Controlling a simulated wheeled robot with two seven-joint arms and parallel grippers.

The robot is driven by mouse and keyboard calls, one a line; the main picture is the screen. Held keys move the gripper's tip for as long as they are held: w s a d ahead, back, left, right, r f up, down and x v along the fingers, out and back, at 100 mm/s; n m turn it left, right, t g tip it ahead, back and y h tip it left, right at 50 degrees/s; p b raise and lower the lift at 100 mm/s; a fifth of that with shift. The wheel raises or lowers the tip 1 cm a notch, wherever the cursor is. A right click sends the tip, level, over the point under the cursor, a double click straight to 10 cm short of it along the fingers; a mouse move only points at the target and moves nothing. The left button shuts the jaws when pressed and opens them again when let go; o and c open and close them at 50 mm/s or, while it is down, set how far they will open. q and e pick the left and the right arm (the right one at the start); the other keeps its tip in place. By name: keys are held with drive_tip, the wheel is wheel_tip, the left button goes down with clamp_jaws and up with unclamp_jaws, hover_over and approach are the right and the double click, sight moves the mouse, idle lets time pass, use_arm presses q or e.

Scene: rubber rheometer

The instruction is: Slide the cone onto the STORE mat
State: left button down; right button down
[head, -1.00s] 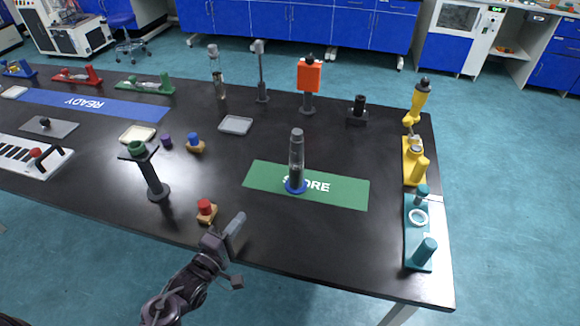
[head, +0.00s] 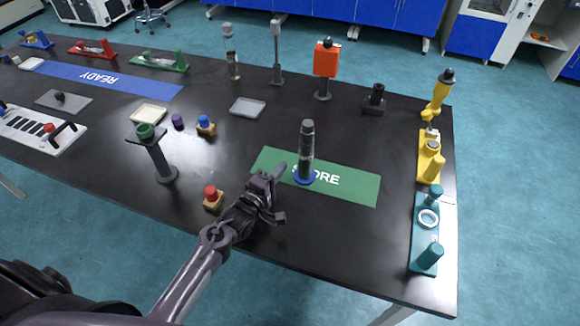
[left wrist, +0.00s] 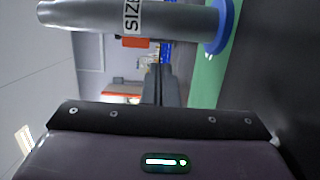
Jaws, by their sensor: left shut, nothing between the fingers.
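The cone is a tall, narrow grey piece (head: 307,140) with a blue base. It stands upright on the green STORE mat (head: 355,188), left of its middle, and its base covers part of the lettering. In the left wrist view the cone (left wrist: 120,17) lies sideways across the top, with a "SIZE" label, and its blue base is near the mat (left wrist: 206,75). My left gripper (head: 277,172) is shut and empty, low at the mat's left end, just left of the cone with a small gap. My right gripper is not in view.
A red-topped block (head: 212,197) sits close to my left forearm. A dark post with a green top (head: 160,160) stands farther left. Teal (head: 424,235) and yellow (head: 429,160) fixtures line the right edge. The table is clear in front of the mat.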

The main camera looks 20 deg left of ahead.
sight(303, 166)
use_arm(q)
drive_tip(key=shift+w+d, duration=0.3)
drive_tip(key=shift+d, duration=0.4)
drive_tip(key=shift+w+d, duration=0.3)
drive_tip(key=shift+d, duration=0.35)
drive_tip(key=w+d, duration=0.1)
drive_tip(key=d, duration=0.2)
drive_tip(key=shift+w+b, duration=0.35)
drive_tip(key=shift+w, duration=0.05)
drive_tip(key=shift+w+d, duration=0.15)
